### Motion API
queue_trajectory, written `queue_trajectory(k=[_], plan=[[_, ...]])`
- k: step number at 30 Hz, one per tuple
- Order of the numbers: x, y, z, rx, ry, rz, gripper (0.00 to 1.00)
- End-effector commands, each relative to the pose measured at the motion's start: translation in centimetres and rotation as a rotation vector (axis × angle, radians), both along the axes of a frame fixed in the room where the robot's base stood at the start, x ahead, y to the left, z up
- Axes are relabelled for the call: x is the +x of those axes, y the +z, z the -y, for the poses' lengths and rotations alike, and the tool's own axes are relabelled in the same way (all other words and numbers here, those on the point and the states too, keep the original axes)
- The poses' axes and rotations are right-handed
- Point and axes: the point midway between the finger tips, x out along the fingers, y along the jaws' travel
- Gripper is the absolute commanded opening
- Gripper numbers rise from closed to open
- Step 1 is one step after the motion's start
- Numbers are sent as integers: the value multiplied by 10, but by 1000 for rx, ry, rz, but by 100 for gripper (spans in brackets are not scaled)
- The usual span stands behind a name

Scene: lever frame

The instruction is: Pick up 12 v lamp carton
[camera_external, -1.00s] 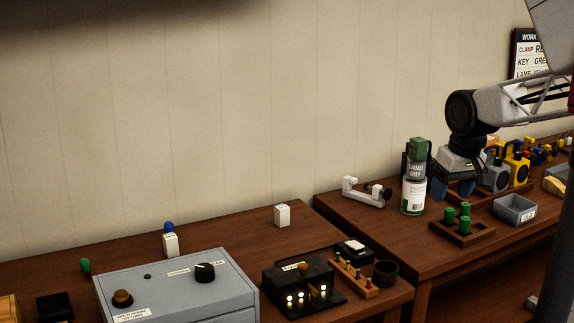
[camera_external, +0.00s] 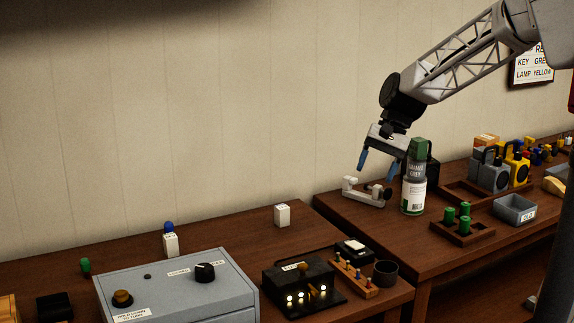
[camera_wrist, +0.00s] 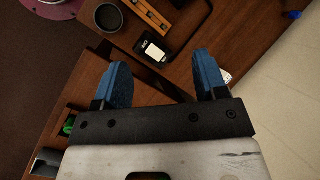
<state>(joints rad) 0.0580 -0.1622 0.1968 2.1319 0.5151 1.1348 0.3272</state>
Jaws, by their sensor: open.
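No carton has a lamp label that I can read. A small white box (camera_external: 282,215) stands near the wall end of the left bench, and a second white box (camera_external: 171,245) stands further left with a blue knob behind it. My gripper (camera_external: 377,167) is open and empty, above the right bench over a white clamp-like piece (camera_external: 365,190), to the right of both boxes. In the wrist view its blue fingers (camera_wrist: 162,68) are spread with bench between them. A white printed thing (camera_wrist: 226,77) shows partly behind the right finger; I cannot tell which it is.
A green-topped grey can (camera_external: 413,185) stands close right of my gripper. A black labelled box (camera_external: 352,248), peg rack (camera_external: 356,279) and dark cup (camera_external: 386,273) sit on the left bench. Grey and yellow padlock-like items (camera_external: 500,170) stand further right. A gap separates the benches.

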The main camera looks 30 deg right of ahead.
Motion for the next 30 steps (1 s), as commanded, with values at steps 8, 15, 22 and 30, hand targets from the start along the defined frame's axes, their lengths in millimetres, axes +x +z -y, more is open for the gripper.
queue_trajectory(k=[8, 15, 22, 30], plan=[[64, -23, -7, 114, -126, -117, 66], [118, -48, -13, 212, -233, -220, 66], [168, -77, -15, 306, -332, -319, 66], [226, -117, -16, 415, -445, -437, 66]])
